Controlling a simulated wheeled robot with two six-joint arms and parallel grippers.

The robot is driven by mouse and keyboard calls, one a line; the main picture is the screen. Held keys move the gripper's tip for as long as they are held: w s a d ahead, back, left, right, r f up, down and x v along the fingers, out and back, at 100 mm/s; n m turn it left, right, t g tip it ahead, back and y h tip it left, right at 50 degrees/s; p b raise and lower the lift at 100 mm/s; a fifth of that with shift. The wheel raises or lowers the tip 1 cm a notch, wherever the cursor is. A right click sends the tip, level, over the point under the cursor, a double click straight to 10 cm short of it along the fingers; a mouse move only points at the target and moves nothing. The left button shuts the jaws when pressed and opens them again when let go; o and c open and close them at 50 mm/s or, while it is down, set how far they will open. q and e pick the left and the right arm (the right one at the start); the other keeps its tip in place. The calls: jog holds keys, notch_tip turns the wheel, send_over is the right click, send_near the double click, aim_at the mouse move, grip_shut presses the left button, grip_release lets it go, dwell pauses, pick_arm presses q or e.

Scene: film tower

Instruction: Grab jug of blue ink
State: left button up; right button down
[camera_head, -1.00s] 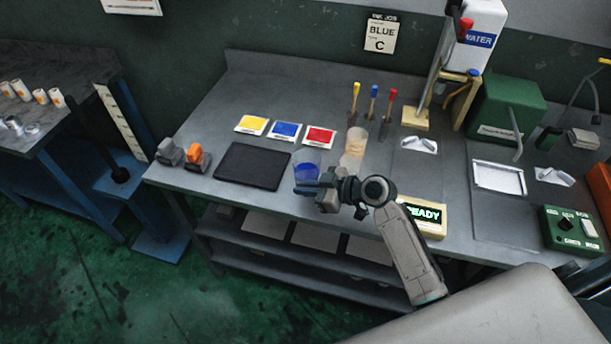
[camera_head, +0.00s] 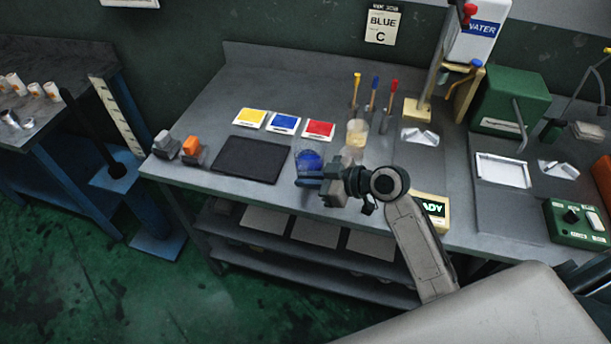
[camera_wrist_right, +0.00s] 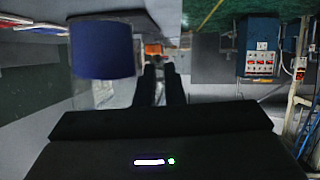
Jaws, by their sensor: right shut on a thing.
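The jug of blue ink (camera_head: 308,161) is a clear cup with blue in it. It stands upright near the front edge of the workbench, just right of the black mat. My right gripper (camera_head: 302,181) is at its near side, shut on it. In the right wrist view the jug (camera_wrist_right: 103,52) fills the upper left, beside the two dark fingers (camera_wrist_right: 160,78), which are close together. The part between the fingers, perhaps a handle, is hard to make out. My left gripper is not in view.
The black mat (camera_head: 250,160) lies left of the jug, with yellow, blue and red cards (camera_head: 284,122) behind it. A cup of pale liquid (camera_head: 357,133) stands behind and right. A lit sign (camera_head: 433,208) sits right of my arm. Free bench lies behind the cards.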

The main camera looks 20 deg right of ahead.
jog(key=s+a+r+b, duration=0.1)
jog(key=s+b, duration=0.2)
jog(key=s, duration=1)
jog(key=shift+a+b, duration=0.15)
jog(key=shift+b, duration=0.2)
jog(key=shift+r, duration=0.15)
